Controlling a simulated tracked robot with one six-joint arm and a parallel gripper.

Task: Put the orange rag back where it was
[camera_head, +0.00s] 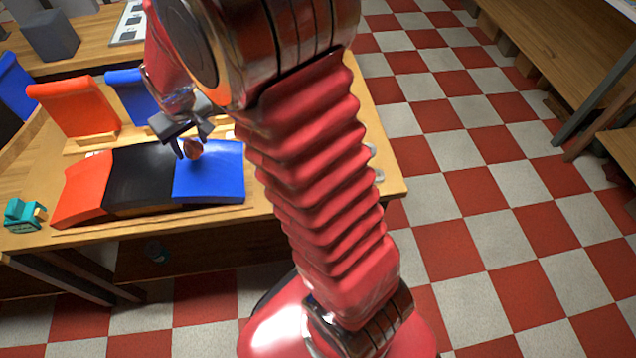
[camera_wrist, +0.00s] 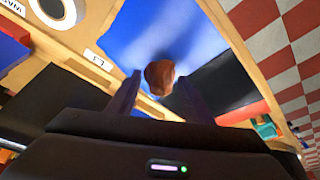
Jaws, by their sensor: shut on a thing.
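The orange rag (camera_head: 193,149) is a small crumpled orange-brown lump. My gripper (camera_head: 188,146) is shut on it, over the far part of the blue panel (camera_head: 208,178) on the wooden table. In the wrist view the rag (camera_wrist: 160,76) sits between the two finger tips, with the blue panel (camera_wrist: 135,32) behind it. I cannot tell whether the rag touches the panel. My upper arm hides part of the table to the right.
A black panel (camera_head: 140,178) and an orange panel (camera_head: 80,192) lie left of the blue one. Upright orange (camera_head: 72,105) and blue (camera_head: 128,92) panels stand behind. A teal object (camera_head: 24,215) is at the table's left corner. The checkered floor (camera_head: 480,200) is clear at right.

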